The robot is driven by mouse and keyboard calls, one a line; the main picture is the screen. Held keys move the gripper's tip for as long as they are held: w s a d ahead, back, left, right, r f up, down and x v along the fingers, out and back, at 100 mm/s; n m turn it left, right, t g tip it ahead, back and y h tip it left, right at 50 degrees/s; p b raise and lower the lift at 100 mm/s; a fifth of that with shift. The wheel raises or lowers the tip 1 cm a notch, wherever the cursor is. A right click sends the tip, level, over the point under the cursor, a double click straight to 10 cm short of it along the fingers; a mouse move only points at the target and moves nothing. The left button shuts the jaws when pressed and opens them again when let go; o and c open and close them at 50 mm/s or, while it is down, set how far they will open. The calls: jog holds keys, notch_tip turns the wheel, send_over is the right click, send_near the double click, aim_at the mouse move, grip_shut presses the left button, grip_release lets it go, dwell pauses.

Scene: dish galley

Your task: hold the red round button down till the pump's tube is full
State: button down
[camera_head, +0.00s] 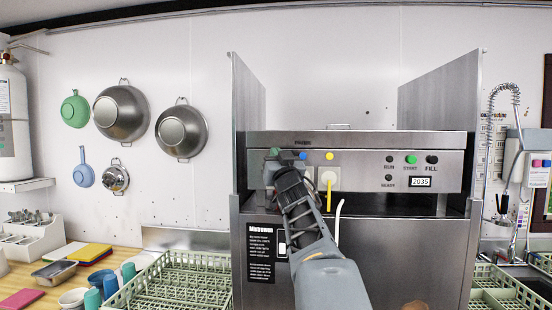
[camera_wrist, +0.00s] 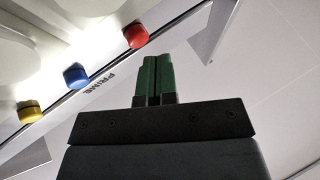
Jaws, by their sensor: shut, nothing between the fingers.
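The red round button (camera_wrist: 136,36) shows in the wrist view, at the upper end of a row with a blue button (camera_wrist: 76,75) and a yellow button (camera_wrist: 29,111). My gripper (camera_wrist: 154,58) has its green fingertips shut together, empty, just below and right of the red button in that view. A small gap shows between them; contact is not visible. In the head view my gripper (camera_head: 275,153) is at the left of the machine's front panel and hides the red button. The red button's pump and tube are hidden behind my gripper and arm, so its fill cannot be seen.
The blue button (camera_head: 303,155) and yellow button (camera_head: 330,155) are close on the right, with a yellow tube (camera_head: 329,195) below the yellow one. A steel side panel (camera_head: 248,115) stands close on the left. Green START button (camera_head: 411,159) and black FILL button (camera_head: 432,159) are farther right.

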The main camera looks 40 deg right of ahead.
jog(key=shift+s+a+b, duration=1.05)
jog(key=shift+s+a, duration=0.75)
jog(key=shift+s, duration=0.05)
jog(key=a+f+g+y, duration=0.1)
jog(key=a+f+g, duration=0.2)
jog(key=f, duration=0.4)
jog(key=s+a+f+g+y, duration=0.1)
jog(key=a+f+g, duration=0.2)
jog(key=f, duration=0.4)
jog(key=a+f+g+y, duration=0.1)
jog(key=a+f+g, duration=0.25)
jog(key=f, duration=0.45)
jog(key=s+a+f+n+g+y, duration=0.1)
jog(key=s+a+f+g, duration=0.1)
jog(key=s+a+f, duration=0.2)
jog(key=s+a+f+n+g+y, duration=0.2)
jog(key=s+f, duration=0.4)
jog(key=f, duration=0.4)
jog(key=s+a+f+n+g+y, duration=0.1)
jog(key=s+a+f+g, duration=0.3)
jog(key=s+a+f, duration=0.1)
notch_tip(320, 180, down, 2)
jog(key=shift+s+a+f+y, duration=0.2)
jog(key=shift+a+y, duration=0.2)
jog(key=shift+a, duration=0.45)
jog(key=shift+d, duration=0.1)
